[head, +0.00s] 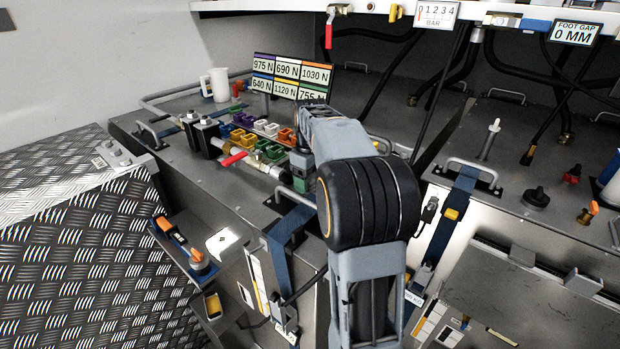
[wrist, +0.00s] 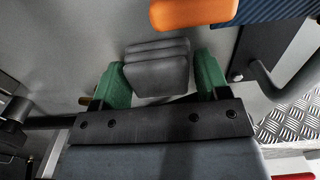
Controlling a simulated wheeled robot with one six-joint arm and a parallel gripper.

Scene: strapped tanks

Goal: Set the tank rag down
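The tank rag (wrist: 157,74) shows in the wrist view as a grey folded cloth with stacked layers. My gripper (wrist: 159,66) has green finger pads, one at each side of the rag. Both pads seem to touch its sides, so the gripper looks shut on it. A plain grey surface lies behind the rag; I cannot tell whether the rag touches it. In the head view my arm hides the rag and most of the gripper.
In the wrist view an orange handle (wrist: 194,12) lies just beyond the rag. In the head view, several coloured clips (head: 250,137), a red-handled valve (head: 233,159) and a white jug (head: 215,85) stand on the tank top. A blue strap (head: 287,245) runs down its front.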

